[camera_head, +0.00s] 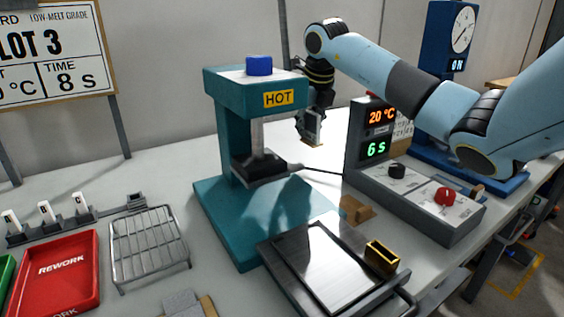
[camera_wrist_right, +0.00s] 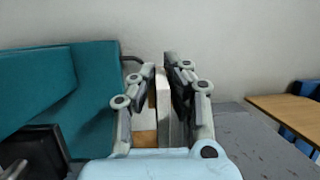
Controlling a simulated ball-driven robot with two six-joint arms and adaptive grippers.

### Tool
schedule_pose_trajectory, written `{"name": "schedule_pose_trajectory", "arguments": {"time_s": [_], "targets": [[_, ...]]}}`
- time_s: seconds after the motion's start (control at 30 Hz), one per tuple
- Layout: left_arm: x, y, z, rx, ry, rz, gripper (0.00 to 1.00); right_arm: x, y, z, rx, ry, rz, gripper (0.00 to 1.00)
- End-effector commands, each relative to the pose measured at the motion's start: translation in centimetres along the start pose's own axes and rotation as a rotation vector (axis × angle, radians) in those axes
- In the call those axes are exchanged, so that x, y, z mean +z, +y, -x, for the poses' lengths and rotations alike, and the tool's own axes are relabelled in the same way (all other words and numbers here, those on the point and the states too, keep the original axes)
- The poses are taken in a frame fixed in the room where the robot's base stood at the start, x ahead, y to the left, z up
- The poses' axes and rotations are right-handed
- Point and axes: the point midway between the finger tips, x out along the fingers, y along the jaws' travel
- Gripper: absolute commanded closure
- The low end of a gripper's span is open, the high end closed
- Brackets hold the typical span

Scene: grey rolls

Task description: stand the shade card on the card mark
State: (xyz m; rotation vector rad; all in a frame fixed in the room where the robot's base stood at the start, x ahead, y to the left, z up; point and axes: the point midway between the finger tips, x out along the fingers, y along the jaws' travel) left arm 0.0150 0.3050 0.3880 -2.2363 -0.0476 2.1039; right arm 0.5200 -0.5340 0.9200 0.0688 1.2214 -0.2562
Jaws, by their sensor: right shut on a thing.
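My right gripper (camera_head: 312,138) hangs beside the teal press, near its right side, and is shut on a thin pale card, which I take to be the shade card. In the right wrist view the card (camera_wrist_right: 162,100) shows nearly edge-on between the two fingers (camera_wrist_right: 164,85), with a brown patch at its lower left. The fingers hide most of it, so its face cannot be read. It appears held above the table. I cannot make out the card mark. My left gripper is not in view.
The teal press (camera_head: 225,125) with a HOT label stands left of the gripper. A control box (camera_head: 420,190) stands to the right, with a patterned pale panel (camera_head: 403,130) behind it. A framed plate (camera_head: 325,265), wire rack (camera_head: 148,245) and red tray (camera_head: 58,270) are in front.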

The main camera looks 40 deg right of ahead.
Motion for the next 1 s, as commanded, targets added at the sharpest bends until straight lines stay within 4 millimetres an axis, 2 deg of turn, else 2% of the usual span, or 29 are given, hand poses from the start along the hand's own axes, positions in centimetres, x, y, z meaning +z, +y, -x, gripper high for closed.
{"name": "schedule_pose_trajectory", "arguments": {"time_s": [0.03, 0.17, 0.5, 0.9, 0.93, 1.0], "targets": [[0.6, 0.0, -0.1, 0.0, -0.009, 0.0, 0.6, -0.4, 0.1, -1.0, 0.001, 0.003, -0.001, 1.0], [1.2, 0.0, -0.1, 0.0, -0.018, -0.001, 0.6, -0.9, 0.3, -2.5, 0.002, 0.001, -0.001, 1.0], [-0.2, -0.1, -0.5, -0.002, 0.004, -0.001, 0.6, -2.6, 0.7, -7.0, 0.001, 0.002, -0.001, 1.0], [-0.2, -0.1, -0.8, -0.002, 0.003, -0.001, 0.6, -2.8, 0.7, -7.6, 0.001, 0.0, 0.0, 1.0], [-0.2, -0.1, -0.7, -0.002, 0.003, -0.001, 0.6, -2.7, 0.7, -7.5, 0.001, 0.0, 0.0, 0.87], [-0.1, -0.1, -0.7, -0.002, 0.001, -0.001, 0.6, -2.7, 0.7, -7.5, 0.001, 0.0, 0.0, 0.78]]}}
